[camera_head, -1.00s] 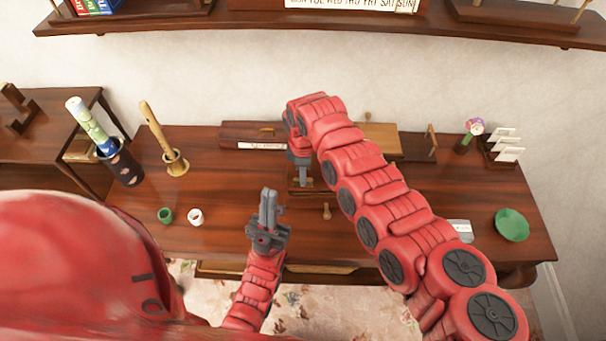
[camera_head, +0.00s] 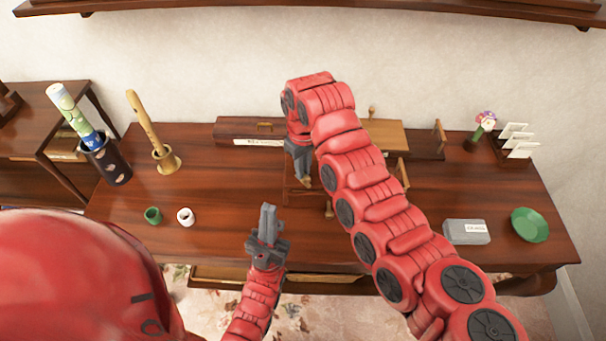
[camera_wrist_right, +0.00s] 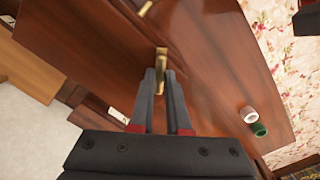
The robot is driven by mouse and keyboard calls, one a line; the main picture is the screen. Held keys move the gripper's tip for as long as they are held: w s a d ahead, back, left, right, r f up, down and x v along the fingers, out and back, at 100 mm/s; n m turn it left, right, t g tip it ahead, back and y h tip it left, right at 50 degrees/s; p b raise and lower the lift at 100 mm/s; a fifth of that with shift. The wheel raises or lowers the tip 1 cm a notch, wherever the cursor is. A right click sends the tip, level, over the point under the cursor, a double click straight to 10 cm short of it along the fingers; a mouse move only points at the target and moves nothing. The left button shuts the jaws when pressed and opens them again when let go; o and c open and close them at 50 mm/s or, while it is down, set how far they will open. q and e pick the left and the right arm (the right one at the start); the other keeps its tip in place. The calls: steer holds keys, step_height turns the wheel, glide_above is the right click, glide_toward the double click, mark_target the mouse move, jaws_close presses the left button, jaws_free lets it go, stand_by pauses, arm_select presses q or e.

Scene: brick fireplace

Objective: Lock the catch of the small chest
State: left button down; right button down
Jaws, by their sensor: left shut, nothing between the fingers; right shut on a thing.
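My right gripper (camera_head: 304,178) reaches down over the middle of the desk. In the right wrist view its fingers (camera_wrist_right: 163,85) are shut on a small brass-coloured piece (camera_wrist_right: 161,60) beside a dark wooden face. A second brass-coloured piece (camera_wrist_right: 146,8) shows at the top edge there. The dark wooden part under the gripper (camera_head: 292,197) looks like the small chest, but my right arm and gripper hide most of it. I cannot tell how its catch stands. My left gripper (camera_head: 267,222) is shut and empty, in front of it and apart from it.
A grey box (camera_head: 466,232) and green dish (camera_head: 530,225) lie right. A long labelled box (camera_head: 235,127) lies behind.

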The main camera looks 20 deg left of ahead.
steer(key=m, duration=0.2)
steer(key=shift+m+b, duration=0.3)
steer(key=shift+m, duration=0.1)
steer(key=m, duration=0.4)
steer(key=shift+m+p, duration=0.3)
steer(key=shift+p, duration=0.05)
steer(key=shift+m, duration=0.3)
steer(key=c, duration=0.9)
jaws_free()
